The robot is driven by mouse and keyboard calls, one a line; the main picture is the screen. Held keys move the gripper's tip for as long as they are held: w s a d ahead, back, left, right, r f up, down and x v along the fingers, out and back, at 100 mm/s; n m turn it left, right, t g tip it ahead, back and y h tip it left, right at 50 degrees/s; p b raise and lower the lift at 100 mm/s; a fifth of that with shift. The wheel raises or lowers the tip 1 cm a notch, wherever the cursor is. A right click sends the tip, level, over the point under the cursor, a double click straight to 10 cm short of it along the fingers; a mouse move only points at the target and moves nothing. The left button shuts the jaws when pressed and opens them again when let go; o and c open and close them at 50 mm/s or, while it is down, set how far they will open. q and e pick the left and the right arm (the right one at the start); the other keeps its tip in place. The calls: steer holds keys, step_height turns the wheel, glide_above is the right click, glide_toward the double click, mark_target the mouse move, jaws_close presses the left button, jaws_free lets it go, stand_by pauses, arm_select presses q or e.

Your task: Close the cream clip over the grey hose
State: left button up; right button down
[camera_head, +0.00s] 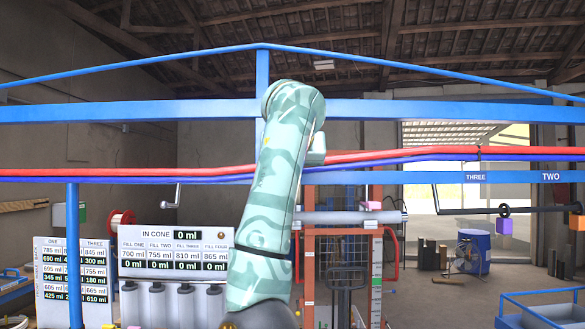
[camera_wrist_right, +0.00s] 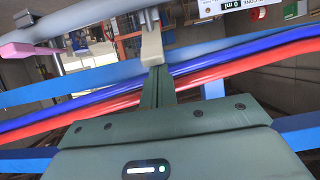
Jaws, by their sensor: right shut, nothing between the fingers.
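The grey hose (camera_head: 345,217) runs level behind my raised right arm in the head view. It also crosses the upper left of the right wrist view (camera_wrist_right: 105,33). A cream piece, apparently the cream clip (camera_wrist_right: 152,47), stands just beyond the fingertips of my right gripper (camera_wrist_right: 157,72), close to the hose. I cannot tell whether the fingers touch it or how far the clip is closed. The right gripper is shut and empty. In the head view the arm hides this gripper and the clip. My left gripper is not in view.
A pink clip (camera_wrist_right: 28,51) sits farther left on the hose in the wrist view. Red (camera_head: 420,154) and blue (camera_head: 420,160) lines run across the blue frame (camera_head: 380,109). A volume display panel (camera_head: 177,240) stands left of my arm. A crank (camera_head: 176,195) hangs nearby.

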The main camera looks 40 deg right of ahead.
steer(key=s+a+f+t+h+b, duration=0.5)
steer(key=s+a+f+b, duration=0.4)
steer(key=b, duration=1.1)
steer(key=s+a+t, duration=0.1)
steer(key=s+a, duration=0.2)
steer(key=s, duration=0.3)
steer(key=shift+a+f, duration=0.15)
steer(key=shift+a, duration=0.25)
stand_by(0.4)
